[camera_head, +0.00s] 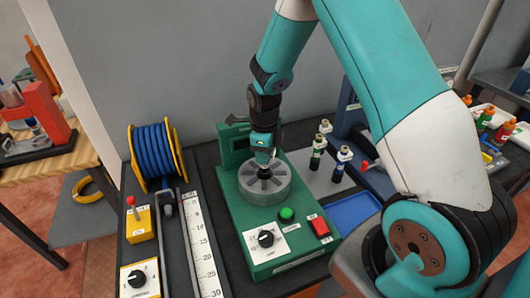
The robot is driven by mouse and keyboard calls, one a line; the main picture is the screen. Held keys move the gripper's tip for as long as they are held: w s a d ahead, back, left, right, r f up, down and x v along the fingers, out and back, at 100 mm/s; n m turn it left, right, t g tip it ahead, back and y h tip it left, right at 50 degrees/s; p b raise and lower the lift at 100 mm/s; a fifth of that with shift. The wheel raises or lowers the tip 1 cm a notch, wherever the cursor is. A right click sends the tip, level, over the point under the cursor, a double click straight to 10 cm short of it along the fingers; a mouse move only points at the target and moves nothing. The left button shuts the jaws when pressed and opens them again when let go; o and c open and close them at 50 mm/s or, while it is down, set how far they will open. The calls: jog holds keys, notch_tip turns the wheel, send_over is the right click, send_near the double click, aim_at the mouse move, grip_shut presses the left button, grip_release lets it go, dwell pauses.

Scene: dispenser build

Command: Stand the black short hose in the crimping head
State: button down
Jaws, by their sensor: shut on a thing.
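The crimping head (265,192) is a grey round block with radial slots, on the green machine in the middle of the table. My gripper (264,152) points down right over its centre and is shut. The piece it holds is almost wholly hidden by the fingers and arm; I take it to be the black short hose. A small pale and red bit shows at the fingertips. I cannot tell whether the lower end of the hose is inside the head's opening or just above it.
A blue hose reel (154,155) stands at the left beside a ruler (202,245). Several upright dark pieces with metal tops (338,165) stand close right of the machine. A blue tray (355,210) lies in front of them. The green button (286,214) and red switch (320,228) are in front.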

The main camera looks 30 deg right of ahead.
jog(key=shift+f, duration=0.2)
jog(key=c, duration=1.1)
grip_release()
jog(key=shift+r, duration=0.1)
notch_tip(320, 180, up, 11)
jog(key=p, duration=0.8)
